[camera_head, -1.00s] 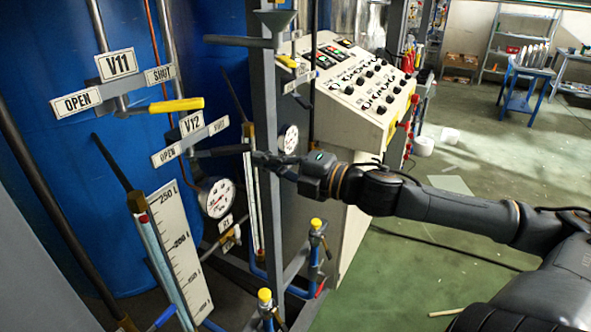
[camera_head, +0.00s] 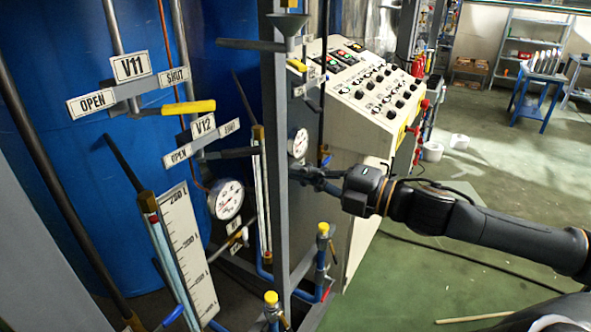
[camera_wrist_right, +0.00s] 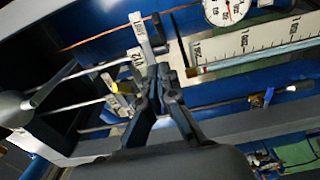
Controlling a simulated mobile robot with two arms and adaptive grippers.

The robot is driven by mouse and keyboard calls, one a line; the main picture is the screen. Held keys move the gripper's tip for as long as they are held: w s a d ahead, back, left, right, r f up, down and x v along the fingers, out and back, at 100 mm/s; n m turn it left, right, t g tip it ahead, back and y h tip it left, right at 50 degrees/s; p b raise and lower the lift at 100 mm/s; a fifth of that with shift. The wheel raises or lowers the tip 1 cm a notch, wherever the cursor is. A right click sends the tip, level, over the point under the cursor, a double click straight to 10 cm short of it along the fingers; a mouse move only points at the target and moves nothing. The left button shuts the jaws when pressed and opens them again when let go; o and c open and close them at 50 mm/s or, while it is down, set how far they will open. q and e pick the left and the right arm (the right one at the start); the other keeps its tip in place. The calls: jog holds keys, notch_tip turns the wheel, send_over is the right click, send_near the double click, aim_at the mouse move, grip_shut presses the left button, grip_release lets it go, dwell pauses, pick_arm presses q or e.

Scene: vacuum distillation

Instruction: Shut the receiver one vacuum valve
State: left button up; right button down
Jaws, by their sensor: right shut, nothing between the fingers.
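The V12 valve label (camera_head: 203,125) sits on a bracket between an OPEN plate (camera_head: 178,154) and a SHUT plate (camera_head: 229,128). Its dark lever (camera_head: 228,153) points right, on the SHUT side. Above it is the V11 label (camera_head: 131,66); its yellow-ended lever (camera_head: 188,107) also points right, below its SHUT plate (camera_head: 174,77). I cannot tell from the labels which one serves receiver one. My right gripper (camera_head: 300,174) is shut and empty, right of the V12 lever's end and apart from it, near the grey post. Its fingers show in the right wrist view (camera_wrist_right: 163,72). My left gripper is out of view.
A grey upright post (camera_head: 274,200) stands between the V12 lever and my right arm. A round gauge (camera_head: 227,200) and a level scale (camera_head: 188,250) are below. A control console (camera_head: 345,130) stands behind my arm. Green floor is open at the right.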

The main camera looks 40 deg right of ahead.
jog(key=shift+d, duration=0.1)
